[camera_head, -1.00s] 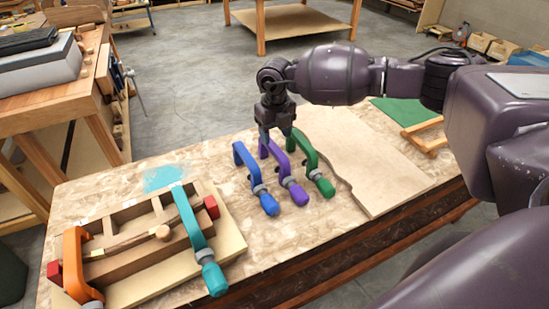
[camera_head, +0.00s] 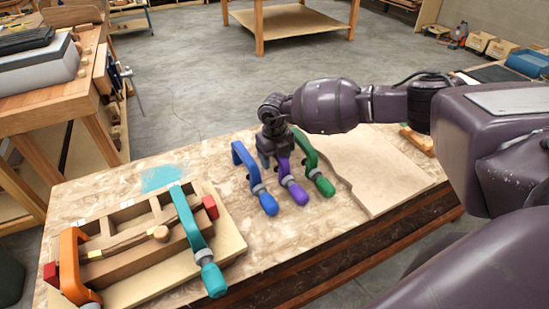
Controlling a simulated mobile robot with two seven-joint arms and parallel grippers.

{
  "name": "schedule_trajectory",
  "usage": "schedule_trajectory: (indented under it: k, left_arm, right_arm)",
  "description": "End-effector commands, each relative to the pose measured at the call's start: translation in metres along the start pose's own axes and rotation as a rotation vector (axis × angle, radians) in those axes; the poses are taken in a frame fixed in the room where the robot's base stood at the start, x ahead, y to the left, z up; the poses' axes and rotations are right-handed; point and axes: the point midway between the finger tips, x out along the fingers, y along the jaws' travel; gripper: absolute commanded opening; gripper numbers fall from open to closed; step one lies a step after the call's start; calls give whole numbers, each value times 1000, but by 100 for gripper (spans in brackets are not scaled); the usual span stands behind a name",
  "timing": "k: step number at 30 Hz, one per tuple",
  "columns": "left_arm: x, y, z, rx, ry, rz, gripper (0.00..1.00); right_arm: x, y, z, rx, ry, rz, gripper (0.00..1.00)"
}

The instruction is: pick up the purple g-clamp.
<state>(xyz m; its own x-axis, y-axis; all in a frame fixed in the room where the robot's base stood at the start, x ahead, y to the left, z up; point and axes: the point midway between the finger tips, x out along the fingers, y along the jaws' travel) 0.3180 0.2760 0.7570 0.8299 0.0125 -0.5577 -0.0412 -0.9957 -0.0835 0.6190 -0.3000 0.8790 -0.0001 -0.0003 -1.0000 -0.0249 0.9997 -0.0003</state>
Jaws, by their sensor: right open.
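The purple g-clamp (camera_head: 293,189) lies on the workbench between a blue g-clamp (camera_head: 265,196) on its left and a green g-clamp (camera_head: 320,178) on its right. My right gripper (camera_head: 276,162) is open and low over the far part of the purple clamp, with its fingers around or beside the frame; I cannot tell whether they touch it. The gripper hides the clamp's far end. The clamp's purple handle points toward the near edge of the bench. My left gripper is not in view.
A wooden form (camera_head: 140,262) with a teal clamp (camera_head: 190,228) and an orange clamp (camera_head: 72,262) fills the bench's left part. A thin board (camera_head: 375,175) lies right of the green clamp. The blue and green clamps stand close on both sides.

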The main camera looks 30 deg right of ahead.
Motion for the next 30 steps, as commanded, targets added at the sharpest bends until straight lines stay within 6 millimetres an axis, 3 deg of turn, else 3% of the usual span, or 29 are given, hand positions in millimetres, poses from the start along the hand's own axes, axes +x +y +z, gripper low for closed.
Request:
schedule_trajectory:
  k: [12, 22, 30]
  left_arm:
    - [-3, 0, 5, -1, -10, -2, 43]
    - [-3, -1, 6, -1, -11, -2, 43]
    - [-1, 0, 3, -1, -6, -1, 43]
  right_arm:
    - [1, 0, 0, 0, 0, 0, 56]
    - [1, 0, 0, 0, 0, 0, 6]
    - [-1, 0, 1, 0, -2, 0, 6]
